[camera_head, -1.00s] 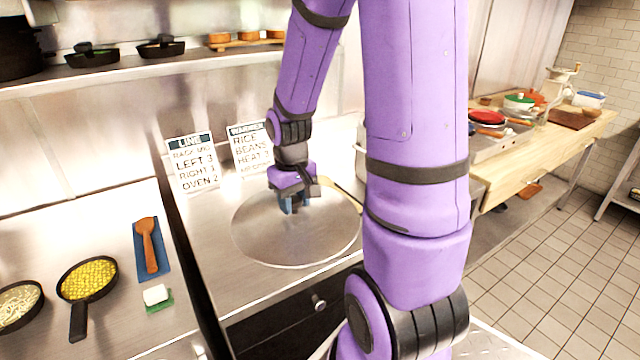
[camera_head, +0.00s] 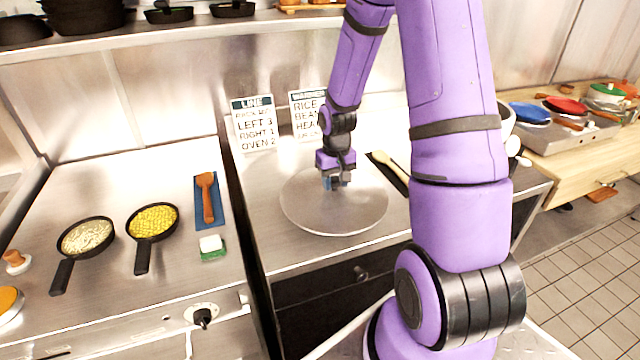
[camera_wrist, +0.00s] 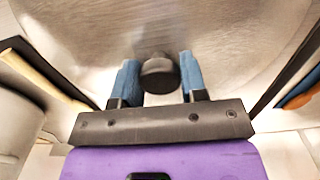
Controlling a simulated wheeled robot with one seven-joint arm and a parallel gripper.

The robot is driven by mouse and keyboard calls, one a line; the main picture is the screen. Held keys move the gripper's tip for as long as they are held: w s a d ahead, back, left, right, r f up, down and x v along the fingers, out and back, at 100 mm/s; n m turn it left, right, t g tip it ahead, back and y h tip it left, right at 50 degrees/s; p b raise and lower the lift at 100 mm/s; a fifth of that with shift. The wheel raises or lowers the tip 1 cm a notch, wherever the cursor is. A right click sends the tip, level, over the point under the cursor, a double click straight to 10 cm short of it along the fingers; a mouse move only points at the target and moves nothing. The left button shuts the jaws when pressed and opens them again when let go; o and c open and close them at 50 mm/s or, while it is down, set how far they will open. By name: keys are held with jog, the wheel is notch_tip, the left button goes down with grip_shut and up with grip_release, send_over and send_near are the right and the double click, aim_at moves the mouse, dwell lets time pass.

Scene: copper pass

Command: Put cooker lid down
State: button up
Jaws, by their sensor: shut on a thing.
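The cooker lid (camera_head: 310,212) is a wide, round, shiny metal disc with a dark knob (camera_wrist: 160,73) at its middle. My gripper (camera_head: 337,183) points down at the lid's centre, and its two blue fingers stand on either side of the knob in the wrist view (camera_wrist: 160,80). It is shut on the knob. The lid lies level over the steel counter (camera_head: 270,250), and I cannot tell whether its underside touches it. In the head view the fingers hide the knob.
A wooden spoon (camera_head: 391,165) on a dark rest is right of the lid. A pot (camera_head: 505,120) shows behind my arm. Two signs (camera_head: 254,125) stand behind. Two food pans (camera_head: 152,222), a brown spoon (camera_head: 206,197) and a sponge (camera_head: 210,243) are on the left counter.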

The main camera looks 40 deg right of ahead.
aim_at(317, 183)
jog(key=w, duration=0.1)
jog(key=w+a, duration=0.1)
jog(key=w, duration=0.1)
jog(key=w+a, duration=0.1)
jog(key=w, duration=0.1)
jog(key=shift+w+f, duration=0.2)
jog(key=shift+f, duration=1.85)
jog(key=shift+f, duration=0.15)
jog(key=o, duration=1.2)
jog(key=shift+d, duration=0.1)
